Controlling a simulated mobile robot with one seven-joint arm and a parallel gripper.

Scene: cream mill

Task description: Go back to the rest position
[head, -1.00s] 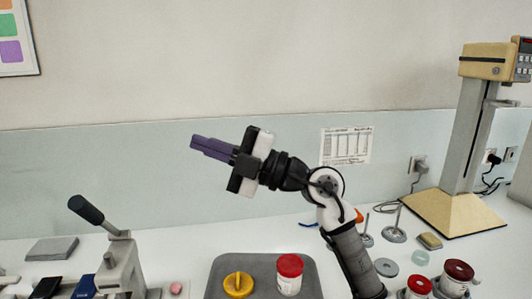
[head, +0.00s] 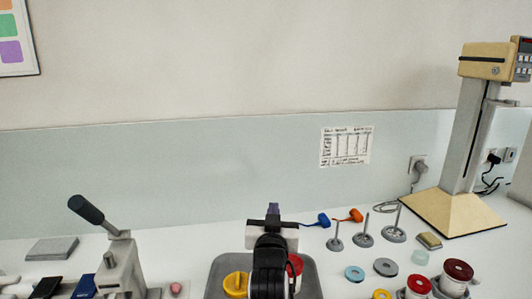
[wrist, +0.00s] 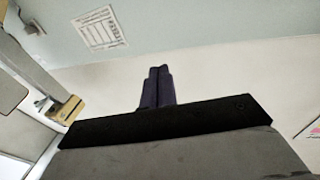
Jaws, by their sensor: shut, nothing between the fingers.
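My gripper (head: 273,209) is in the lower middle of the head view, in front of the grey tray and pointing away toward the back wall. Its purple fingers also show in the wrist view (wrist: 157,86), side by side and closed together with nothing between them. My arm hides the middle of the tray and part of the red-lidded jar.
The grey tray (head: 311,277) holds a yellow lid (head: 236,284) and a red-lidded jar (head: 297,264). A lever press (head: 119,262) stands left. Spindle stands (head: 363,238), rings and red-lidded jars (head: 457,274) are right. A beige column machine (head: 468,150) stands far right.

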